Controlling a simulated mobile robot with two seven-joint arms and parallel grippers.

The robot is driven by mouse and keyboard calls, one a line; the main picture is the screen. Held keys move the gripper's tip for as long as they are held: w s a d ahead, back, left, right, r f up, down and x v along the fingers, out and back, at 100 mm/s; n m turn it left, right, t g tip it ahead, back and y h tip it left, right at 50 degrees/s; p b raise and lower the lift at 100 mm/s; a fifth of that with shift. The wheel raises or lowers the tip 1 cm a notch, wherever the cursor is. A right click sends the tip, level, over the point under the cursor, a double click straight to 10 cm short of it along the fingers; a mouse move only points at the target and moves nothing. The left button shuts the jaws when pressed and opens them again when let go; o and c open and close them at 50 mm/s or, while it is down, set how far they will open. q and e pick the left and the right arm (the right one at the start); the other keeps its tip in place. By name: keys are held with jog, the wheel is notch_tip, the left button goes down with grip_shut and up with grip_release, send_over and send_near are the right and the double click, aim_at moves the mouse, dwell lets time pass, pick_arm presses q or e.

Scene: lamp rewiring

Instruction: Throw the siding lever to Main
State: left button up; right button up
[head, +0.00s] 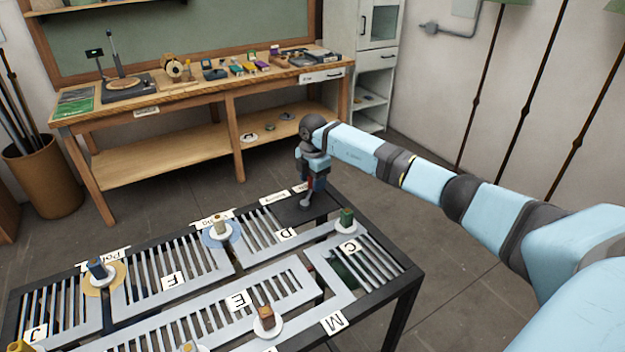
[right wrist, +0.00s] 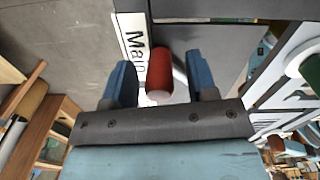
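The siding lever's red handle (right wrist: 159,72) shows in the right wrist view, between the two blue fingers of my right gripper (right wrist: 160,85). A gap shows on each side of the handle, so the gripper is open around it. The white Main label (right wrist: 133,50) lies just beside the handle. In the head view my right gripper (head: 312,184) points down at the dark plate (head: 320,208) at the table's far corner, covering most of the lever. A second white label (head: 274,197), too small to read surely, lies left of it. My left gripper is not in view.
The black-framed table (head: 395,285) holds grey slatted track panels with letter labels and several small coloured blocks on round discs. A green block (head: 346,217) stands right of my gripper. A wooden workbench (head: 160,110) with tools stands behind, across clear floor.

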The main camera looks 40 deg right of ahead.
notch_tip(320, 180, up, 14)
jog(key=b, duration=0.2)
jog(key=shift+s, duration=0.15)
jog(key=shift+f, duration=0.15)
dwell(0.5)
